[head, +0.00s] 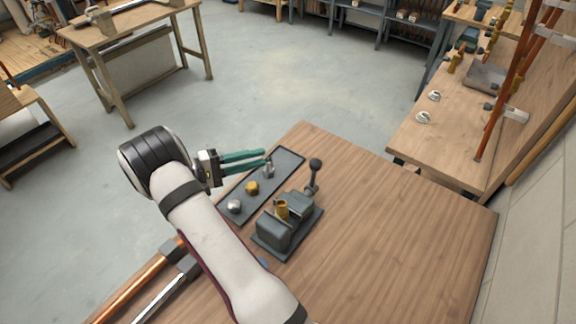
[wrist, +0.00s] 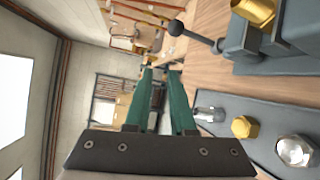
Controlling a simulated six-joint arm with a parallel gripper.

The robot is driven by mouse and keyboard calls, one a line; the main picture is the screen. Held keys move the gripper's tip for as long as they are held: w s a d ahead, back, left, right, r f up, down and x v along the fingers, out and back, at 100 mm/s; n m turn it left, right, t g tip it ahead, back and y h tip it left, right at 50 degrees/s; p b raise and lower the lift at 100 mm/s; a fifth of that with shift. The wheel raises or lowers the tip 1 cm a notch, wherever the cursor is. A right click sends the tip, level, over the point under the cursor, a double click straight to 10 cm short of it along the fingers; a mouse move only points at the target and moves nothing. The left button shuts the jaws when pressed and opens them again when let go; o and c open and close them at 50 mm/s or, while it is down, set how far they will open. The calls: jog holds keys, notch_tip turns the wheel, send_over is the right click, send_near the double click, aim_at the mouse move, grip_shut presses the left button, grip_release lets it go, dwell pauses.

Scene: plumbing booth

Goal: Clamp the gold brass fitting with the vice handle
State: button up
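The grey vice (head: 272,232) stands on the wooden bench, and it also shows at the top right of the wrist view (wrist: 285,68). A gold brass fitting (head: 282,209) stands between its jaws; it is partly cut off in the wrist view (wrist: 255,11). I cannot tell whether the jaws touch it. The vice handle (head: 315,178), a lever with a dark ball, points up at the vice's far right; its ball (wrist: 176,27) shows in the wrist view. My gripper (head: 266,158), with green fingers, is open and empty, above the tray's far end, left of the handle.
A dark tray (head: 284,160) beside the vice holds a gold hex fitting (head: 252,188), a round silver fitting (head: 235,206) and another silver fitting (head: 268,171). Copper and silver pipes (head: 150,279) lie at the bench's left. The bench's right side (head: 400,240) is clear.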

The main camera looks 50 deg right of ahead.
jog(key=w+m+g, duration=0.1)
jog(key=m, duration=0.1)
jog(key=w+a+f+m, duration=0.1)
jog(key=m, duration=0.1)
jog(key=shift+w+f+m+g+y, duration=0.2)
jog(key=shift+w+m+g+y, duration=0.1)
jog(key=shift+g, duration=0.1)
grip_shut()
send_over(313, 179)
jog(key=w+a, duration=0.2)
jog(key=w, duration=0.2)
jog(key=shift+f, duration=0.7)
jog(key=shift+w, duration=0.1)
